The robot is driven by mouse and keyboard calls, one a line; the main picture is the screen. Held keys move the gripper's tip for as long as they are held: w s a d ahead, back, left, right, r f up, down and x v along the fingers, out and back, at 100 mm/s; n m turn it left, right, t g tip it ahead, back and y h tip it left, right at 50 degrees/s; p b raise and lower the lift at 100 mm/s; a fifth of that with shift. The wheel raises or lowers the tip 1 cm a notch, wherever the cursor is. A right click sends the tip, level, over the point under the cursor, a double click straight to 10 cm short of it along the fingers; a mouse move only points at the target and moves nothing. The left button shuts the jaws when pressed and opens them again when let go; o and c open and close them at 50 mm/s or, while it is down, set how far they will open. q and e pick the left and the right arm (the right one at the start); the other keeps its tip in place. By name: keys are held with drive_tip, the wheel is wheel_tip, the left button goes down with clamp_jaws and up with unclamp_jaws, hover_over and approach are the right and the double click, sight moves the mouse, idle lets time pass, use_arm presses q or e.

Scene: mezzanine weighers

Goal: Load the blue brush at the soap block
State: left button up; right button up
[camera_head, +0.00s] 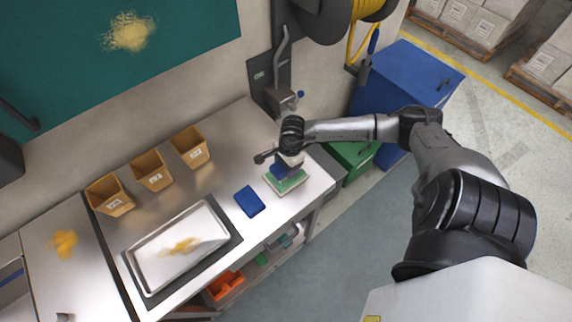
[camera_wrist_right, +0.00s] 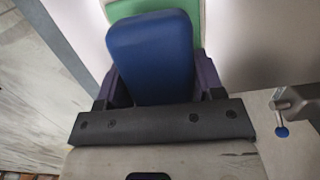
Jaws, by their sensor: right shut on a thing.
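My right gripper (camera_head: 285,164) is over the green soap block (camera_head: 288,185) near the right end of the steel bench. It is shut on the blue brush (camera_head: 277,171). In the right wrist view the brush (camera_wrist_right: 150,50) is a rounded blue block between the two dark fingers of the gripper (camera_wrist_right: 158,82). Part of the green block (camera_wrist_right: 125,9) shows behind the brush there. The brush's underside is hidden, so I cannot tell whether it touches the block. My left gripper is not in view.
A flat blue pad (camera_head: 249,201) lies left of the soap block. A metal tray (camera_head: 143,276) with yellowish residue is farther left. Several tan bins (camera_head: 190,147) line the back. A tap-like metal fixture (camera_head: 289,100) stands behind my gripper. Blue (camera_head: 425,68) and green (camera_head: 352,158) bins stand right.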

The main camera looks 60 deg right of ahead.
idle(0.5)
drive_tip(key=shift+f+b, duration=0.4)
drive_tip(key=shift+f, duration=0.1)
idle(0.7)
idle(0.6)
drive_tip(key=shift+f, duration=0.1)
idle(0.4)
